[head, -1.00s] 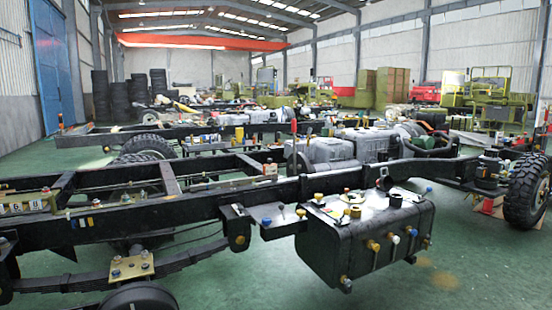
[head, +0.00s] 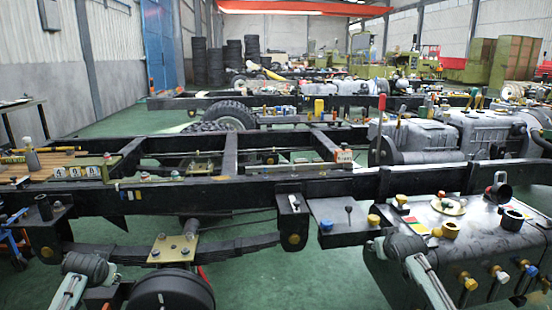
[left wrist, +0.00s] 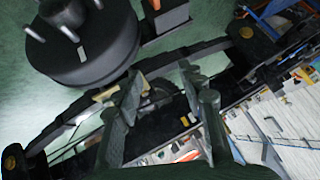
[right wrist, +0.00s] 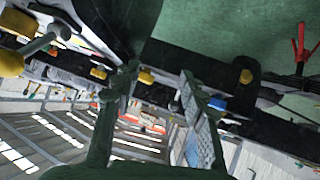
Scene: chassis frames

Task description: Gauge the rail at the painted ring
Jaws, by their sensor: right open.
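The black chassis rail (head: 235,188) runs across the head view, with a number block reading about 408 (head: 76,172) by its left part. I cannot make out a painted ring or a gauge for certain. My left arm shows at the lower left of the head view; in the left wrist view its gripper (left wrist: 165,100) has its fingers apart, with nothing between them, and dark chassis parts lie beyond. My right arm shows in front of the black tank in the head view; in the right wrist view its gripper (right wrist: 158,90) is open and empty, with the rail beyond.
A black tank (head: 440,235) with coloured caps fills the lower right. A brass plate (head: 173,248) sits on the leaf spring above a black drum (head: 172,293). A wooden-topped bench (head: 30,172) stands at the left. Green floor shows below the rail.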

